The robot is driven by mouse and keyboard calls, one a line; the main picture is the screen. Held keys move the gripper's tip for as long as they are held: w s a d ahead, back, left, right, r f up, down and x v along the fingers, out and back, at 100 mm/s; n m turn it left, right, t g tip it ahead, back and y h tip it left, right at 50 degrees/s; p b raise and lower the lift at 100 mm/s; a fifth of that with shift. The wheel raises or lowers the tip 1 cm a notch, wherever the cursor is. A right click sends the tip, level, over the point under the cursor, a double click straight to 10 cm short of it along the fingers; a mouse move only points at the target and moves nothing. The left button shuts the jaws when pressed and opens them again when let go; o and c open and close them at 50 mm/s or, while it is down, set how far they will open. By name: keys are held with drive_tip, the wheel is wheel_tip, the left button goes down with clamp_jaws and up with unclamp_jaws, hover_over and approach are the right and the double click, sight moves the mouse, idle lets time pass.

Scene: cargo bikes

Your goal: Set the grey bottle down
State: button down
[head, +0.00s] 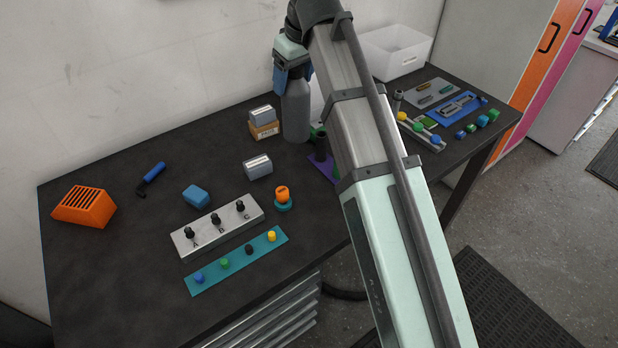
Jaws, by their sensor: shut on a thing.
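The grey bottle (296,112) is upright at the back of the dark table (120,240), near the wall. My gripper (290,74) is shut on its upper part, coming from above. My arm hides the bottle's top and part of its right side. The bottle's base looks at or very near the table surface. I cannot tell whether it touches.
Grey and brown boxes (264,129) stand just left of the bottle. A purple stand (322,166) is close on its right, partly behind my arm. A white bin (393,52) is at the back right. Free tabletop lies at left, around the blue-handled tool (154,172).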

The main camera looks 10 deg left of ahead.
sight(306, 139)
drive_tip(key=shift+m, duration=0.6)
drive_tip(key=s+d, duration=0.1)
drive_tip(key=s+d+f, duration=0.1)
drive_tip(key=s+d, duration=0.1)
drive_tip(key=shift+d+f, duration=0.2)
drive_tip(key=shift+d, duration=0.05)
drive_tip(key=shift+d+f+m+t, duration=0.1)
drive_tip(key=shift+m+t, duration=0.2)
drive_tip(key=shift+f, duration=4.95)
drive_tip(key=shift+c, duration=0.4)
unclamp_jaws()
drive_tip(key=shift+f, duration=0.15)
drive_tip(key=v, duration=1.2)
drive_tip(key=shift+r, duration=0.2)
drive_tip(key=shift+w, duration=0.1)
